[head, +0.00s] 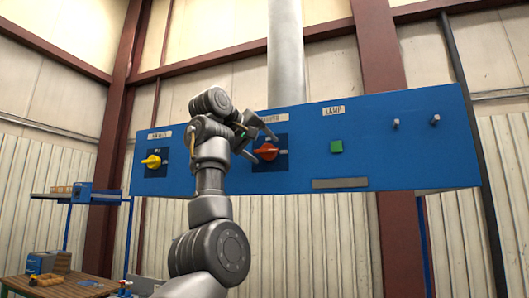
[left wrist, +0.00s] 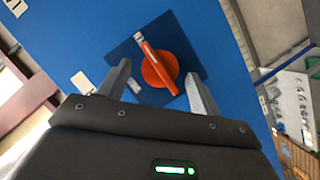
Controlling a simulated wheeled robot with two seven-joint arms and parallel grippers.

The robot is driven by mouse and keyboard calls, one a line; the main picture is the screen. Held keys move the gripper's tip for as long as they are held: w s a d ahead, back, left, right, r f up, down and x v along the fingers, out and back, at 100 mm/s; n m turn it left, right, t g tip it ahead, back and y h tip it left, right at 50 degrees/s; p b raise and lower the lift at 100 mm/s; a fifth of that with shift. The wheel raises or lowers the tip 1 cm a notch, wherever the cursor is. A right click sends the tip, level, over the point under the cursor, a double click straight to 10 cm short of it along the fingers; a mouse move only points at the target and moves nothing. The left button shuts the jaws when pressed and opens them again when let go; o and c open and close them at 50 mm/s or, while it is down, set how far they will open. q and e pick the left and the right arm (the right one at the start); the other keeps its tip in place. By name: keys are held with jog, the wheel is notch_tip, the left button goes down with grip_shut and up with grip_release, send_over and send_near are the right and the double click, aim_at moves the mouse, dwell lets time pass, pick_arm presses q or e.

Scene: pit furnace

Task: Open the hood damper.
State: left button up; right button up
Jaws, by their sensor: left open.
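A blue hood panel (head: 400,150) hangs in front of a grey pipe. An orange-red rotary knob (head: 266,152) sits on a dark square plate below a partly hidden label. My left gripper (head: 260,143) is open and empty in front of this knob. In the wrist view its two fingers (left wrist: 160,84) lie either side of the knob's lower part, apparently apart from it. My right gripper is not in view.
A yellow knob (head: 152,161) is at the panel's left. Two small pegs (head: 434,119) are at the right. A wooden table (head: 60,285) stands low at left, below a blue shelf (head: 105,197).

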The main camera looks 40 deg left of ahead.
pick_arm(q)
jog(key=b+v, duration=0.2)
jog(key=v, duration=0.7)
jog(key=shift+s, duration=0.15)
